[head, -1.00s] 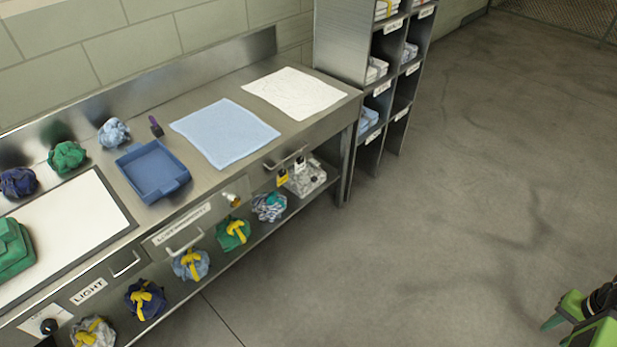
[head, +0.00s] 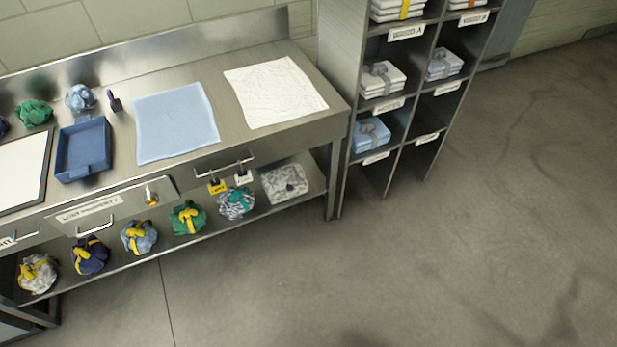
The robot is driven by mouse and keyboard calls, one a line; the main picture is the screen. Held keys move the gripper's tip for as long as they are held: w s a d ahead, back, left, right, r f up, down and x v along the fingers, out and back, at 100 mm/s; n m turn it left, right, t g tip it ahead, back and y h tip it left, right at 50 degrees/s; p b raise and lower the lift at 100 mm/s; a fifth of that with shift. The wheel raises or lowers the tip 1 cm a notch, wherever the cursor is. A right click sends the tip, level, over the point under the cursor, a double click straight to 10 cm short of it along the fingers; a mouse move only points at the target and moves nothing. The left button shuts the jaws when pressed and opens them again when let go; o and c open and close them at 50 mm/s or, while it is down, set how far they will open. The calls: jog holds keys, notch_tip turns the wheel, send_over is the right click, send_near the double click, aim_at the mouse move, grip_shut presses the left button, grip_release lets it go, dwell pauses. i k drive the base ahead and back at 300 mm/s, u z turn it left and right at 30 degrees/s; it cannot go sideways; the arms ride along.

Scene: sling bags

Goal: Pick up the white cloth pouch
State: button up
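A whitish cloth pouch (head: 38,273) with a yellow tie sits on the lower shelf, at the far left of a row of bundled pouches. It is whole in view and nothing holds it. A flat grey-and-white patterned bundle (head: 285,182) lies at the right end of the same shelf. My gripper is not in view.
Navy (head: 90,256), light blue (head: 139,236), green (head: 189,217) and striped (head: 236,203) pouches share the lower shelf. The steel counter (head: 235,140) overhangs it, with drawer handles in front. A cubby rack (head: 345,120) stands to the right. The floor in front is clear.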

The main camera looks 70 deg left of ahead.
aim_at(275, 198)
jog(key=u, duration=0.05)
jog(key=i, duration=0.45)
jog(key=u, duration=1.05)
jog(key=k, duration=0.15)
jog(key=z, duration=3.45)
jog(key=k, duration=1)
jog(key=z, duration=5.8)
